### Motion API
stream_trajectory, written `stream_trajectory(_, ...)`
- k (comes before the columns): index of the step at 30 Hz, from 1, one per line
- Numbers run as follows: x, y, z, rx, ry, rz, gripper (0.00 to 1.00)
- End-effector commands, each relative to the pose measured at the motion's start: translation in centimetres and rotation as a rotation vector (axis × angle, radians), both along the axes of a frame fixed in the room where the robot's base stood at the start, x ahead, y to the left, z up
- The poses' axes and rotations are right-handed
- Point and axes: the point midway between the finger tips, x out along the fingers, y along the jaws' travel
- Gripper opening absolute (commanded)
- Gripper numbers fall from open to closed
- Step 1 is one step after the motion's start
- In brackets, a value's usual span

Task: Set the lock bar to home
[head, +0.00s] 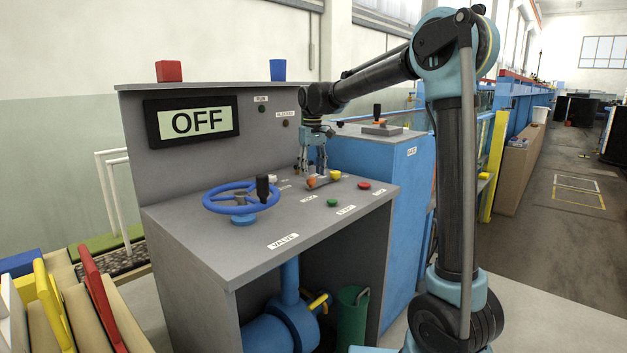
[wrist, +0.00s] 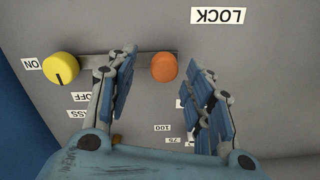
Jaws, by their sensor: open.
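The lock bar (wrist: 90,61) is a thin grey bar in the wrist view, running from beside the yellow knob (wrist: 61,69) to an orange knob (wrist: 164,67) at its right end. My left finger hides part of it. The LOCK label (wrist: 218,16) appears upside down above and to the right. My gripper (wrist: 163,60) is open, with one finger on each side of the orange knob; I cannot tell whether either touches it. In the head view, my gripper (head: 314,166) points down over the orange knob (head: 311,183), and the yellow knob (head: 334,174) is just behind.
A blue handwheel (head: 240,198) with an upright black handle stands left of the gripper. Green (head: 332,203) and red (head: 364,185) buttons sit in front and to the right. The display (head: 193,121) reads OFF. A red block (head: 169,71) and blue cup (head: 278,70) stand on top.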

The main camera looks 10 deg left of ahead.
Motion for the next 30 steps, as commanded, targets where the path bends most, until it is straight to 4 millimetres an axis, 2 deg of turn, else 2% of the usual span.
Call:
stream_trajectory(6, 0.1, 0.0, 4.2, 0.000, 0.000, -0.001, 0.47)
stream_trajectory(13, 0.2, -0.1, 7.2, 0.000, 0.000, -0.001, 0.47)
stream_trajectory(19, 0.2, -0.1, 8.2, 0.000, 0.000, -0.002, 0.47)
stream_trajectory(30, 0.1, -0.5, 8.2, 0.001, -0.001, -0.006, 0.47)
